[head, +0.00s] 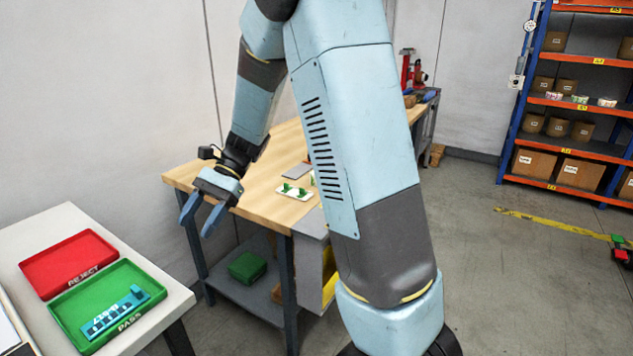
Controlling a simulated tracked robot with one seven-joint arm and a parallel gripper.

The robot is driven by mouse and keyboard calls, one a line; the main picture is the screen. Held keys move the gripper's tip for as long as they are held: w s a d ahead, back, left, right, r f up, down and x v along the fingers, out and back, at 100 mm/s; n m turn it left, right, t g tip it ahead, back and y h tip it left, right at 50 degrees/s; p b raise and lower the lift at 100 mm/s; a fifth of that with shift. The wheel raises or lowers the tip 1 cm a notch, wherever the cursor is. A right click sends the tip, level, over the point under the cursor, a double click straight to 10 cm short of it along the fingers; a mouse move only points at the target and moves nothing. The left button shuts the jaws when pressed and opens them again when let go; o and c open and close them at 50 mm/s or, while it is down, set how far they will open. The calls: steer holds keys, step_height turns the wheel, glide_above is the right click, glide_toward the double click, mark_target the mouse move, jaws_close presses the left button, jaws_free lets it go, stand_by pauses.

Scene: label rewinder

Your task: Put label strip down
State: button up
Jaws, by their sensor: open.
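A blue label strip (115,313) with white lettering lies in the green PASS tray (69,335), at the lower left of the head view. It sits at a slant across the tray floor. My gripper (196,219) is open and empty, with its two blue-grey fingers pointing down. It is up and to the right of the trays, in front of the wooden bench's left end, and apart from the strip.
A red REJECT tray (66,262) lies behind the green tray on the white table (160,296). A wooden bench (259,190) holds a small white plate with green parts (294,192). Blue-orange shelving (575,142) with boxes stands far right.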

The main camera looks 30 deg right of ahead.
steer(key=s+d+r+n+t+h, duration=0.4)
steer(key=s+d+r+t, duration=0.1)
steer(key=s+d, duration=0.4)
steer(key=s+d+r+n+t+h, duration=0.4)
steer(key=s+d+r+t+h, duration=0.1)
steer(key=d, duration=0.5)
steer(key=s+r+t, duration=0.1)
steer(key=s+r, duration=0.1)
steer(key=s, duration=0.1)
steer(key=shift+s+r+n, duration=0.4)
steer(key=shift+c, duration=1.1)
